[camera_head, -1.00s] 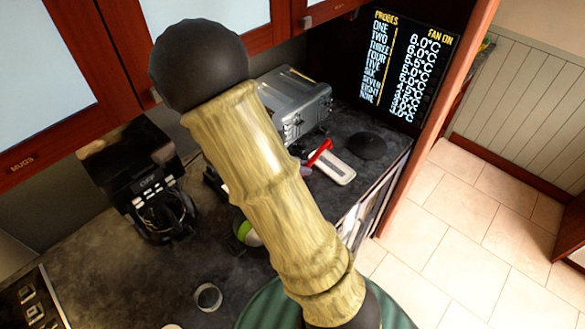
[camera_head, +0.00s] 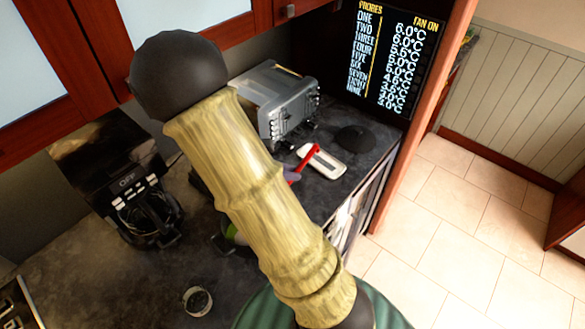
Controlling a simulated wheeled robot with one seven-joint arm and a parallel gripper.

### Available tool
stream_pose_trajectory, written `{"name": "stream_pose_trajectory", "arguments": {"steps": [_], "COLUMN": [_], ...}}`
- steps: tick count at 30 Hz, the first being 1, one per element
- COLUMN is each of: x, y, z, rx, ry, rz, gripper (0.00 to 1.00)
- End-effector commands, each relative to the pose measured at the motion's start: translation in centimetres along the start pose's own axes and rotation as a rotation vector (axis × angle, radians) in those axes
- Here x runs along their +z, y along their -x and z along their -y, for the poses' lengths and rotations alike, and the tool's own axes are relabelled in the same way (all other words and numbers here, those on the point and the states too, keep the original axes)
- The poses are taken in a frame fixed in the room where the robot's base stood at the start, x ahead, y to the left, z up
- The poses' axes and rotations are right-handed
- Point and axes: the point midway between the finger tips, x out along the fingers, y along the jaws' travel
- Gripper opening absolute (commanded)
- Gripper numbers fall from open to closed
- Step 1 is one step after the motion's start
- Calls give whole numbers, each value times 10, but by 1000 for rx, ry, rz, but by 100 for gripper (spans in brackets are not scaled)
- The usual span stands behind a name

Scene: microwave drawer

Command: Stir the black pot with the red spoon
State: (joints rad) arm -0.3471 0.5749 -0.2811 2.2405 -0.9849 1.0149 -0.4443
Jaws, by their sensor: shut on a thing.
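A thin red piece, which looks like the red spoon (camera_head: 305,164), shows just right of my arm, slanting up to the right across the left side of a white dish. A small purple-grey part beside it looks like a bit of my gripper (camera_head: 292,174), shut on the spoon. Most of the gripper and the spoon's other end are hidden behind my pale bamboo-patterned arm. I cannot make out the black pot for sure; a dark shape shows just left of my arm, mostly covered.
A silver toaster-like appliance (camera_head: 275,100), the white dish (camera_head: 325,163) and a flat black disc (camera_head: 355,139) stand at the back right. A black coffee maker (camera_head: 135,200) stands left. A small round cup (camera_head: 197,301) is at the front. Cabinets hang above; open tiled floor lies right.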

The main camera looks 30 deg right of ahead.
Motion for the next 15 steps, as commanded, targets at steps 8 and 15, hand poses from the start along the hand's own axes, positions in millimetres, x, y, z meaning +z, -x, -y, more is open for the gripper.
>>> {"name": "stream_pose_trajectory", "arguments": {"steps": [8, 15], "x": [-22, -40], "y": [-1, -1], "z": [0, 0], "rx": [1, 1], "ry": [1, 2], "rz": [1, 1], "gripper": [0, 0]}}
